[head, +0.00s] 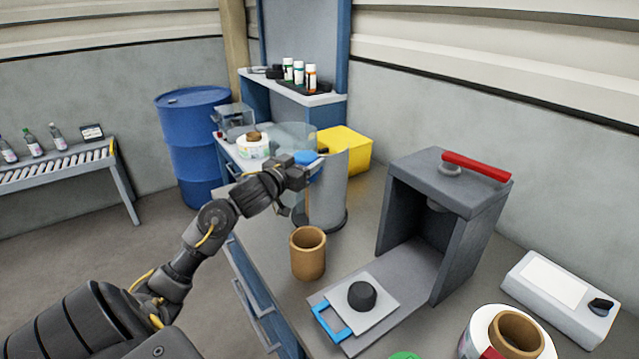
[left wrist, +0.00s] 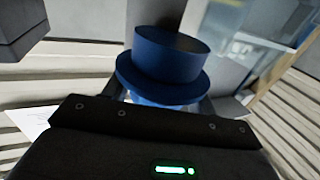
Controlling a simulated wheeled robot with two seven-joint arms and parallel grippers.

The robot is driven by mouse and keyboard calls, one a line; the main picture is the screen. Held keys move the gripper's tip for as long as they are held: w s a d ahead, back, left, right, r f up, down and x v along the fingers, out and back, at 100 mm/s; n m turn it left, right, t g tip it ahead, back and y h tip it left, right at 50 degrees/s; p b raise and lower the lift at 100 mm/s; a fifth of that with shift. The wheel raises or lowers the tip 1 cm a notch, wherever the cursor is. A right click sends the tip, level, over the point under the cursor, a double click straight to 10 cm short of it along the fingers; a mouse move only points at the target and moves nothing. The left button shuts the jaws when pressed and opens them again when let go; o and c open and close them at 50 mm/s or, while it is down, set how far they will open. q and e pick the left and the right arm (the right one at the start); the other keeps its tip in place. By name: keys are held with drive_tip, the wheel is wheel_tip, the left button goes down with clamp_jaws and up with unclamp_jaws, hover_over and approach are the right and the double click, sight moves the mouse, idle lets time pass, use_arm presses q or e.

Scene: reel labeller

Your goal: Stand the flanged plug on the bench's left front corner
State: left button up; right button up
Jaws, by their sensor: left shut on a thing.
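The flanged plug (head: 306,157) is blue; in the left wrist view (left wrist: 170,62) it shows as a short round body with a wider flange below. My left gripper (head: 308,172) is shut on it and holds it above the bench (head: 275,233), in front of a grey, partly clear upright cylinder (head: 328,190). The gripper's fingers hide the plug's lower part. The bench's left part lies behind and below the gripper, partly covered by my left arm. My right gripper is not in view.
A brown cardboard tube (head: 308,255) stands on the bench near the front edge. A grey press with a red handle (head: 476,167) and a plate bearing a black disc (head: 362,295) stand to the right. A yellow bin (head: 345,150) is behind.

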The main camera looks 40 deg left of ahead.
use_arm(q)
drive_tip(key=w+a+f+p, duration=0.1)
drive_tip(key=w+f, duration=0.2)
drive_tip(key=w+a+f, duration=0.1)
drive_tip(key=w+f, duration=0.2)
drive_tip(key=w+a+f+p, duration=0.1)
drive_tip(key=w+f, duration=0.3)
drive_tip(key=shift+a+f+p, duration=0.1)
drive_tip(key=shift+a+p, duration=0.1)
drive_tip(key=shift+p, duration=0.15)
drive_tip(key=shift+f, duration=0.4)
drive_tip(key=shift+f, duration=0.1)
drive_tip(key=shift+f, duration=0.2)
drive_tip(key=o, duration=1.1)
drive_tip(key=shift+r, duration=0.1)
